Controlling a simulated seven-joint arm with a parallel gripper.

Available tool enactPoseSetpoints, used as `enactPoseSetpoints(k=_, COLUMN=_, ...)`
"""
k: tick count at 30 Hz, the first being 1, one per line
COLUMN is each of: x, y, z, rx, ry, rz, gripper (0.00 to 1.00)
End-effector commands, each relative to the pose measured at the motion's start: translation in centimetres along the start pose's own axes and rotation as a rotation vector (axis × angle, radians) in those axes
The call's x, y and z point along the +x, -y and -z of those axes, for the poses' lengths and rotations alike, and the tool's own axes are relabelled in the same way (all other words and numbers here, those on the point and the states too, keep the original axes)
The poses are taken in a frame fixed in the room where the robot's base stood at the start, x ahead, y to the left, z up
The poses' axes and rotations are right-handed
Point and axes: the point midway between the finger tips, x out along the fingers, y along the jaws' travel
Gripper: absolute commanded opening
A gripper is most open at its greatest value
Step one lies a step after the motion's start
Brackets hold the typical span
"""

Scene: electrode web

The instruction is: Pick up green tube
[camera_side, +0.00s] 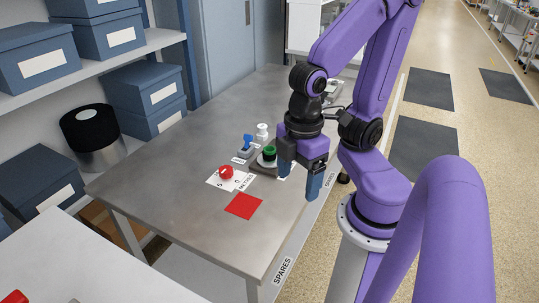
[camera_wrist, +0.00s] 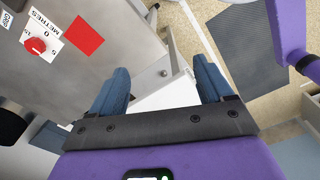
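The green tube (camera_side: 269,152) shows in the side view as a short, dark-topped green cylinder. It stands upright on a dark base on the metal table, just left of my gripper. My gripper (camera_side: 299,186) points down near the table's right edge, its blue fingers apart with nothing between them. In the wrist view my gripper (camera_wrist: 164,85) is also open and empty, over the table's edge and the floor. The green tube does not show in the wrist view.
A red knob (camera_side: 226,172) on a white dial card, a blue-topped piece (camera_side: 247,143) and a white piece (camera_side: 262,131) stand nearby. A flat red square (camera_side: 243,205) lies in front. The table's (camera_side: 165,185) left part is clear. Shelves with blue boxes (camera_side: 38,62) stand left.

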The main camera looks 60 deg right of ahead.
Motion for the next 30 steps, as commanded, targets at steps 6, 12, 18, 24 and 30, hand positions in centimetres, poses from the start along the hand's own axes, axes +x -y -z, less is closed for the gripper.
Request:
enactPoseSetpoints(k=6, x=0.0, y=0.0, z=0.0, rx=0.000, ry=0.001, rz=0.000, gripper=0.79)
enactPoseSetpoints(k=12, x=1.0, y=-1.4, z=0.3, rx=0.001, ry=0.087, rz=-0.040, gripper=0.79)
enactPoseSetpoints(k=18, x=3.3, y=-5.1, z=0.8, rx=-0.006, ry=0.313, rz=-0.138, gripper=0.79)
enactPoseSetpoints(k=24, x=5.6, y=-9.0, z=0.9, rx=-0.030, ry=0.549, rz=-0.231, gripper=0.79)
enactPoseSetpoints(k=30, x=8.0, y=-12.8, z=0.7, rx=-0.071, ry=0.778, rz=-0.308, gripper=0.79)
